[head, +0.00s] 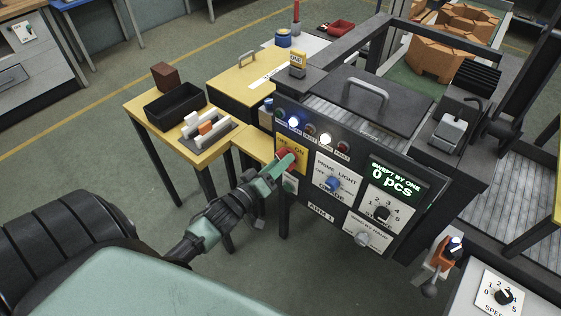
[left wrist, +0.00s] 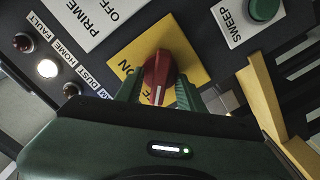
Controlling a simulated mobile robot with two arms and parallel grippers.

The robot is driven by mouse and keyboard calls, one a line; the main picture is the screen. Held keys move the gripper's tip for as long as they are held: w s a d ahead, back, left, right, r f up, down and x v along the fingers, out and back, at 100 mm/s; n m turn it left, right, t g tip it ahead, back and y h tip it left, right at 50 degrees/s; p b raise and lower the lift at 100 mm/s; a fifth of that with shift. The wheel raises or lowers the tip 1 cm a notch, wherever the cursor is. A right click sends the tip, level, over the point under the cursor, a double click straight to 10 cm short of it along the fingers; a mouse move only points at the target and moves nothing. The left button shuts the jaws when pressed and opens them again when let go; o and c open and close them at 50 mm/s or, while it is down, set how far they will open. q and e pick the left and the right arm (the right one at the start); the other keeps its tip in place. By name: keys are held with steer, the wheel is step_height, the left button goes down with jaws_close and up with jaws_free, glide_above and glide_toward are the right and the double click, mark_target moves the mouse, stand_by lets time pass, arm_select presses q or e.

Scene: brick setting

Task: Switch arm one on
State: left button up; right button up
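A red rotary knob (left wrist: 158,75) sits on a yellow plate (left wrist: 190,62) marked ON; its other lettering is partly hidden. In the head view the yellow plate (head: 302,158) is at the left end of the dark panel labelled ARM 1 (head: 321,210). My left gripper (head: 284,163) is at this knob, its green fingers (left wrist: 157,90) on either side of it. The fingers look close to the knob, but whether they press on it is unclear. The exact direction of the knob's pointer is hard to read. My right gripper is not in view.
Beside it are a PRIME/OFF plate (left wrist: 95,15), a green SWEEP button (left wrist: 264,9) and a lit white lamp (left wrist: 47,68). The panel also has a blue knob (head: 333,184) and a display (head: 396,179) reading 0 pcs. A yellow table (head: 228,141) stands left of the panel.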

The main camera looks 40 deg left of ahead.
arm_select(q)
jaws_close()
steer(key=shift+m, duration=0.3)
steer(key=shift+d+m+p, duration=0.15)
steer(key=shift+m+p, duration=0.15)
steer(key=shift+m, duration=4.05)
steer(key=shift+d+m+p, duration=0.1)
steer(key=shift+m+p, duration=0.2)
steer(key=shift+m, duration=4.05)
jaws_free()
